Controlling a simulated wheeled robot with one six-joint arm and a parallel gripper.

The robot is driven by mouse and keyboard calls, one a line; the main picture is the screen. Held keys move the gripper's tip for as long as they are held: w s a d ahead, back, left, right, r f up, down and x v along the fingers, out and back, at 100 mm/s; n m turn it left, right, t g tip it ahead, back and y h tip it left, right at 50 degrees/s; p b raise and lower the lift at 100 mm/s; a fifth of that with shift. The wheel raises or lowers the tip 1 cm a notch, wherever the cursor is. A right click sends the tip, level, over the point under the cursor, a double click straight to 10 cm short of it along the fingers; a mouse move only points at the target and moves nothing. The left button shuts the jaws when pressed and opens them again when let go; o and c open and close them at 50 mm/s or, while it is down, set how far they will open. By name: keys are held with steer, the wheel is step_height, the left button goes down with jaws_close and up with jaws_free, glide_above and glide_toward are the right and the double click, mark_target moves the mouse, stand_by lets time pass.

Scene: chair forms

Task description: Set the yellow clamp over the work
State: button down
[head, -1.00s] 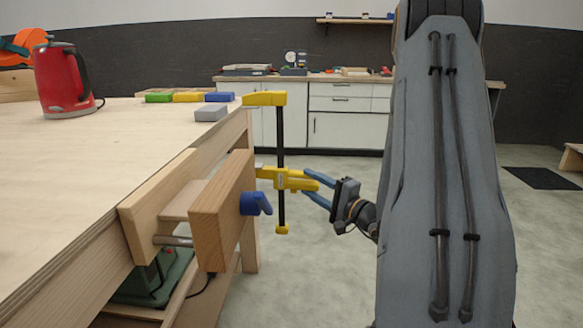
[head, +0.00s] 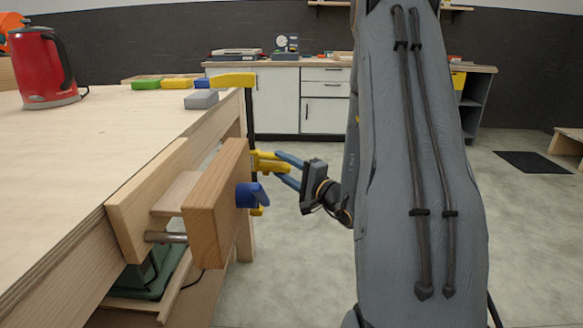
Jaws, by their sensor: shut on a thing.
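The yellow clamp (head: 234,80) is upright, with a yellow top arm and a dark bar. Its top arm is near the bench's far corner, and the vise partly hides its lower part. My gripper (head: 273,164), on blue fingers, is shut on the clamp's yellow lower part, right of the vise. A pale wooden piece (head: 176,194), which looks like the work, sits between the vise's bench-side jaw (head: 146,200) and its front jaw (head: 214,215). The clamp appears beyond the front jaw; I cannot tell whether it touches anything.
A red kettle (head: 42,70) stands on the bench (head: 90,140). Green (head: 146,85), yellow (head: 177,83) and grey (head: 201,100) blocks lie near the bench's far edge.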

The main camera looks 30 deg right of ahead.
mark_target(267, 166)
steer(key=shift+w+a+b, duration=0.3)
steer(key=shift+w+a, duration=0.35)
steer(key=shift+a, duration=0.3)
steer(key=shift+w+a+b, duration=0.3)
steer(key=shift+w+a, duration=0.3)
steer(key=shift+a, duration=0.3)
